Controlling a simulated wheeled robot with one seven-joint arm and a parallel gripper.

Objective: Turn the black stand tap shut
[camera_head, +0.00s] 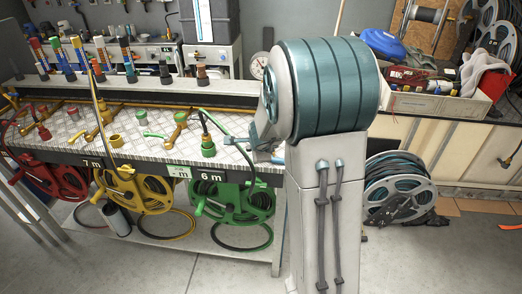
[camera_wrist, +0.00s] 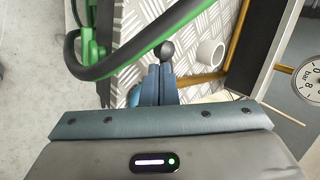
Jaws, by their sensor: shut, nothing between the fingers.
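My gripper (camera_wrist: 160,70) is shut and empty, with its two blue fingers together. I cannot tell whether the fingers touch the knob, or how far the tap is turned. In the head view my gripper (camera_head: 234,140) is low over the right end of the bench, and my arm covers what is behind it.
The metal tread-plate bench (camera_head: 160,150) carries brass pipes and several other taps. A dark hose (camera_wrist: 150,44) arcs close beside my fingers in the wrist view. Red, yellow and green (camera_head: 236,203) hose reels hang below the bench front. A round gauge (camera_head: 258,66) stands behind.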

